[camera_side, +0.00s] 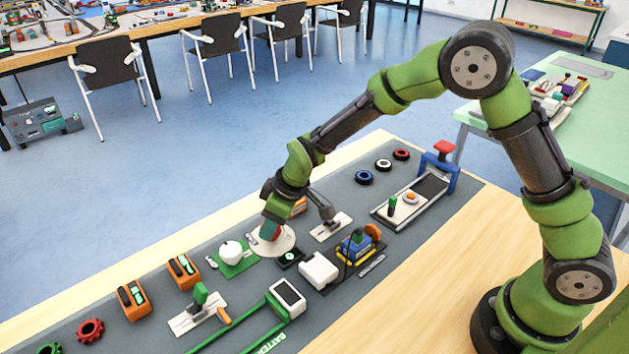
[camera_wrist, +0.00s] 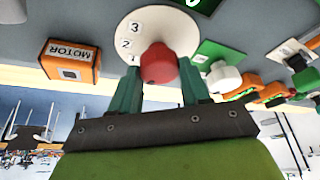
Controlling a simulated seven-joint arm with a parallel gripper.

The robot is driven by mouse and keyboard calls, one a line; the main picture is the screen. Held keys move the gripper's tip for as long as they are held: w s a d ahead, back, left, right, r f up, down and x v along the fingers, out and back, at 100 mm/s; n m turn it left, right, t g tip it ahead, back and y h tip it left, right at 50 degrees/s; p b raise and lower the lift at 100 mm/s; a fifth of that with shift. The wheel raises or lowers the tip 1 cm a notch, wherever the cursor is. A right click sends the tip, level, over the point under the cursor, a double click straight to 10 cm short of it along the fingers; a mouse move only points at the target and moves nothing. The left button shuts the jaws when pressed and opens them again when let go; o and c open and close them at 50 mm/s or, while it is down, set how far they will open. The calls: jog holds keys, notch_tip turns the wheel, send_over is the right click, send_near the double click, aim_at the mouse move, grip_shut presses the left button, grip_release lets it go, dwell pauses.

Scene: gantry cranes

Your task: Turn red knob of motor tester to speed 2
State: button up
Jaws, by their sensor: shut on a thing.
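The red knob (camera_wrist: 158,63) sits on a round white dial (camera_wrist: 180,32) marked 1, 2 and 3 in the wrist view. My gripper (camera_wrist: 160,72) has its two green fingers on either side of the knob and is shut on it. In the side view my gripper (camera_side: 272,229) points down at the white dial (camera_side: 288,243), and the fingers hide most of the knob. I cannot tell which number the knob points to. An orange box labelled MOTOR (camera_wrist: 70,62) stands left of the dial in the wrist view.
A white round knob on a green plate (camera_side: 234,256) is close by on the left in the side view. A small black box with a green face (camera_side: 290,257), a white box (camera_side: 318,270) and a lever on a white plate (camera_side: 331,226) also stand near the dial.

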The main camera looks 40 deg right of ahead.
jog(key=m, duration=0.1)
jog(key=m+h, duration=0.1)
jog(key=m, duration=0.1)
jog(key=shift+s+a+m, duration=0.1)
jog(key=shift+a+m, duration=0.05)
jog(key=shift+m, duration=0.15)
jog(key=m+h, duration=0.1)
jog(key=m, duration=0.2)
jog(key=shift+a+m+t+h, duration=0.1)
jog(key=shift+m+t+h, duration=0.2)
jog(key=shift+h, duration=0.1)
jog(key=m+h, duration=0.1)
jog(key=m, duration=0.2)
jog(key=m+g+h, duration=0.1)
jog(key=m, duration=0.1)
jog(key=shift+a+m, duration=0.1)
jog(key=shift+m, duration=0.3)
jog(key=o, duration=1.1)
jog(key=shift+c, duration=0.2)
jog(key=shift+r, duration=0.1)
